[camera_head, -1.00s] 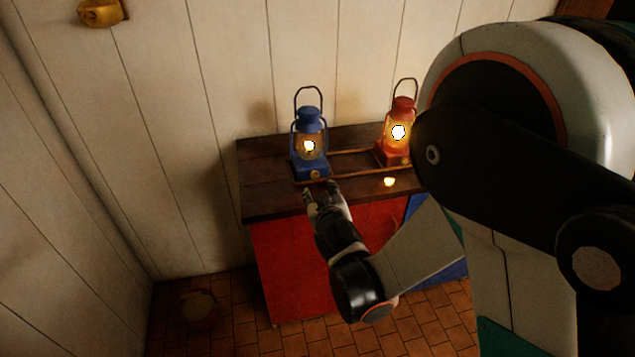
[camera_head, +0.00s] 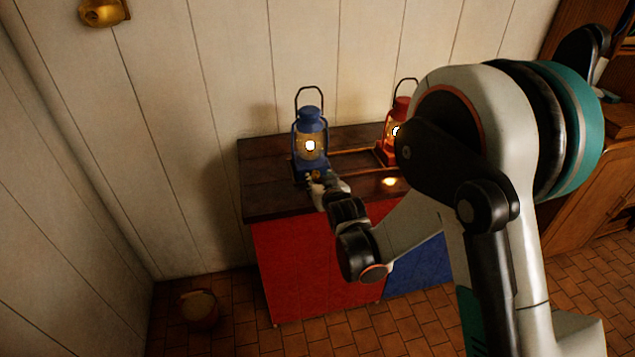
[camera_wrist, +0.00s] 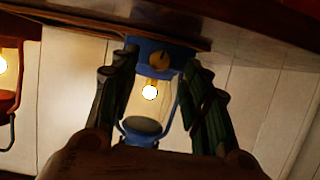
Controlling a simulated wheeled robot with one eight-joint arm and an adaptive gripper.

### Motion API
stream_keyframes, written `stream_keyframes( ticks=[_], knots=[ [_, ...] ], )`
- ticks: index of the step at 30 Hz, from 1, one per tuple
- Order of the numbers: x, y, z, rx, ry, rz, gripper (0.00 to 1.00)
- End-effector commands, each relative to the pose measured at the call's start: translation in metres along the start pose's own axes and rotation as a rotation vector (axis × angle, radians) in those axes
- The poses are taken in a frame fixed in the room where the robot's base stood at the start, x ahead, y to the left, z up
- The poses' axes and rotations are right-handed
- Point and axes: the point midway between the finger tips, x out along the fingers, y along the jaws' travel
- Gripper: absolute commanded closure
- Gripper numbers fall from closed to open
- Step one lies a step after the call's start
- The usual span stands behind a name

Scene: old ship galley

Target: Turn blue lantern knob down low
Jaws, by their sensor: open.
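The blue lantern (camera_head: 311,126) stands lit and upright at the left of the dark cabinet top. Its brass knob (camera_head: 316,175) is low on its front. In the wrist view the lantern (camera_wrist: 149,125) appears upside down, with the knob (camera_wrist: 159,60) on its blue base. My gripper (camera_head: 316,178) is at the front of the lantern base, close to the knob. In the wrist view its fingers (camera_wrist: 158,82) are apart, one at each side of the lantern, with nothing held. I cannot tell whether a fingertip touches the lantern or knob.
The lit red lantern (camera_head: 398,117) stands to the right, partly behind my arm; it also shows at the left edge of the wrist view (camera_wrist: 9,75). The cabinet top (camera_head: 262,200) has free room at the left. A pale wall (camera_head: 170,130) rises behind it.

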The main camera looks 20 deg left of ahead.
Motion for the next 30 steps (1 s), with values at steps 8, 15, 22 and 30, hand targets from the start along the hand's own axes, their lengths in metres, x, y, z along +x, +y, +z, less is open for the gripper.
stream_keyframes(
  ticks=[8,15,22,30],
  knots=[
    [0.034,0.000,0.001,0.000,0.000,0.000,0.57],
    [0.038,0.000,0.000,0.000,0.000,0.000,0.57],
    [0.038,0.000,0.000,0.000,0.000,0.000,0.78],
    [0.038,0.000,0.000,-0.002,0.000,0.001,1.00]
  ],
)
